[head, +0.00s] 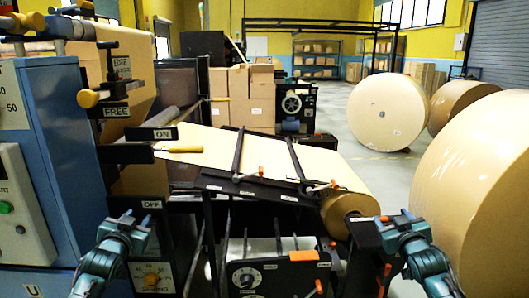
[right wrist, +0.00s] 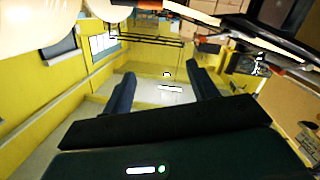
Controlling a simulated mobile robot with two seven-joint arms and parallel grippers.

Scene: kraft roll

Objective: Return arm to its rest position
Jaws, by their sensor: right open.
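My left gripper (head: 137,218) is at the lower left of the head view, in front of the dark machine panel with the OFF label. Its two fingertips stand apart, and I see nothing between them. My right gripper (head: 394,217) is at the lower right, just right of the small kraft roll's end. In the right wrist view the right gripper's two dark fingers (right wrist: 163,90) are wide apart, with only distant floor and wall between them. Both forearms come up from the bottom of the head view.
A kraft sheet (head: 235,148) runs down the machine to a small roll (head: 345,207) between my arms. Levers and a blue cabinet (head: 60,150) stand close on the left. A large kraft roll (head: 485,180) stands close on the right. Open floor lies beyond.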

